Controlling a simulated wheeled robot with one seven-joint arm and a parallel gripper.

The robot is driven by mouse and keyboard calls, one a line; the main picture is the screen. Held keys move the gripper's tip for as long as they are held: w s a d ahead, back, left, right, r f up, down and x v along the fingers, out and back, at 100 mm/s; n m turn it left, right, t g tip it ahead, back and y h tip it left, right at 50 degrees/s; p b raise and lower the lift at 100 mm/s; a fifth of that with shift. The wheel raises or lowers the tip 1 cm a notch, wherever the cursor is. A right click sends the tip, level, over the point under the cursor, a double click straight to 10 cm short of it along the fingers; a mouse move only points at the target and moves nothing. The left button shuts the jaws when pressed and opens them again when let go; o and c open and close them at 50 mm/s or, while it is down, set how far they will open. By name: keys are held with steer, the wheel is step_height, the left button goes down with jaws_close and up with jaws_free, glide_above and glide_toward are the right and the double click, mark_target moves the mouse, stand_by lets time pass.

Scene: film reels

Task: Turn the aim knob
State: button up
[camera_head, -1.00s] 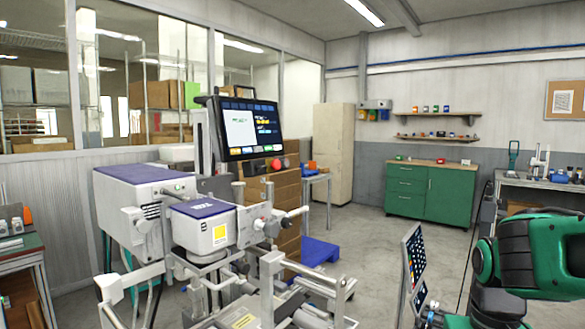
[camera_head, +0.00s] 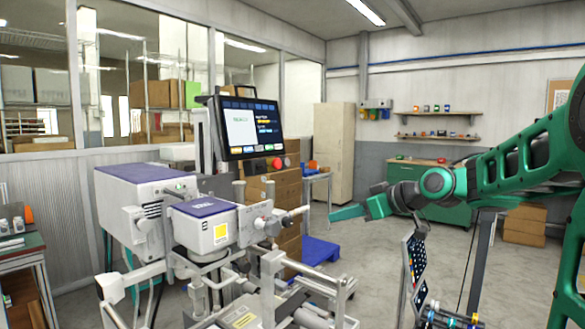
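The machine (camera_head: 205,228) stands left of centre, a white-grey body with purple top panels and a yellow square label. A knob-like end (camera_head: 305,210) sticks out to the right on a short shaft; I cannot tell if it is the aim knob. Round grey fittings (camera_head: 268,224) sit beside the shaft's base. My gripper (camera_head: 347,213) is at the end of my green arm, to the right of that knob-like end, apart from it in the picture. Its green fingers point left, and their gap is not clear. I see nothing held in it.
Metal rails (camera_head: 300,285) run in front of the machine. A tilted dark panel (camera_head: 414,265) stands below my arm. A green cabinet (camera_head: 455,211) is partly hidden behind my arm.

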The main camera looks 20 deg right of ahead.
mark_target(288, 162)
steer(key=w+a+r+n+t+y, duration=0.1)
steer(key=w+a+r+n+y, duration=0.15)
steer(key=r, duration=0.35)
steer(key=w+a+r+n+t+y, duration=0.1)
steer(key=w+r+n+t+y, duration=0.15)
steer(key=r, duration=0.35)
steer(key=shift+m+g, duration=0.45)
steer(key=shift+m, duration=0.05)
steer(key=x, duration=0.9)
steer(key=shift+w+a+f, duration=0.1)
steer(key=shift+w+a, duration=0.1)
steer(key=shift+a, duration=0.2)
jaws_close()
